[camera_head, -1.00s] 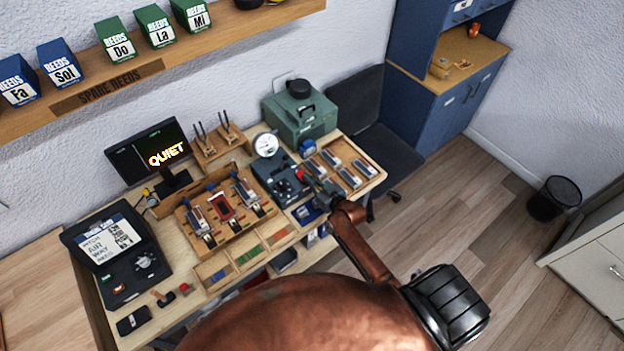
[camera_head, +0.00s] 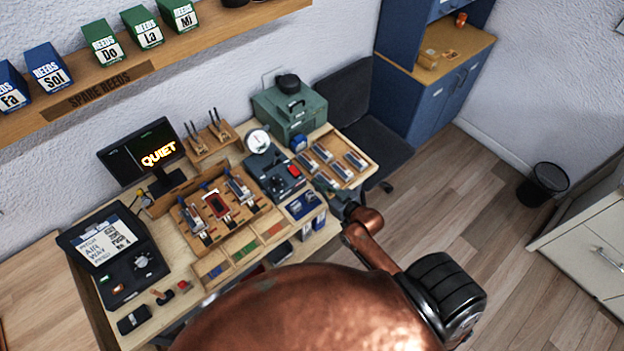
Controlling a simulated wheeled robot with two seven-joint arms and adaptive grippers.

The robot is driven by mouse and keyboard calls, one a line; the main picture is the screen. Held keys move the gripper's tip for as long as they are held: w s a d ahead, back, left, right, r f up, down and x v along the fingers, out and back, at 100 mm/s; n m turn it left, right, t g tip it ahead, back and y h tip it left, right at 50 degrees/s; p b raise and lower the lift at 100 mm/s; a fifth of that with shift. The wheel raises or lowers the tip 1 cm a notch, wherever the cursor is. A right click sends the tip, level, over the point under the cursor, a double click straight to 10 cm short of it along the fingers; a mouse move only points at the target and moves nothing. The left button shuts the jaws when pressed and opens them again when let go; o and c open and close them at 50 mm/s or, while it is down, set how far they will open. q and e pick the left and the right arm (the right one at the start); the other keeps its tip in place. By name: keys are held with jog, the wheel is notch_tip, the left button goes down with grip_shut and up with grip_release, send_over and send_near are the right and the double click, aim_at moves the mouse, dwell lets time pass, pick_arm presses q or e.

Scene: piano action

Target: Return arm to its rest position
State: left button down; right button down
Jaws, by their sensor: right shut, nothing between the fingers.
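My right arm, copper coloured, comes up from the bottom right of the head view. My right gripper (camera_head: 326,187) is at its far end, small and partly hidden by my wrist. It is shut and empty, at the front right of the workbench (camera_head: 190,262), near the blue parts tray (camera_head: 303,206). My left gripper is not in view.
The bench holds a wooden rack of reeds (camera_head: 222,212), a dark device with a round gauge (camera_head: 270,172), a monitor reading QUIET (camera_head: 140,155) and an open black case (camera_head: 118,255). A chair (camera_head: 365,110) and a bin (camera_head: 542,185) stand right. Floor between is clear.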

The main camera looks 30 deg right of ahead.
jog(key=shift+s, duration=0.2)
dwell(0.4)
jog(key=s+f+m+g+h, duration=0.1)
jog(key=s+f+g+h, duration=0.15)
jog(key=s+g, duration=1.65)
jog(key=s+a+f+t+b, duration=0.1)
jog(key=s+f+t+b, duration=0.15)
jog(key=f, duration=0.95)
jog(key=s+f+t+b, duration=0.2)
jog(key=s+f, duration=0.1)
jog(key=f, duration=0.9)
jog(key=s+a+f+t+b, duration=0.1)
jog(key=s+f+t+b, duration=0.15)
jog(key=f, duration=0.95)
jog(key=s+f+g+b, duration=0.1)
jog(key=s+f+b, duration=0.4)
jog(key=s+f, duration=1.5)
notch_tip(320, 180, down, 4)
jog(key=shift+s+d+f+n+b, duration=0.15)
jog(key=shift+s+d+n+b, duration=0.05)
jog(key=shift+s+n+b, duration=0.2)
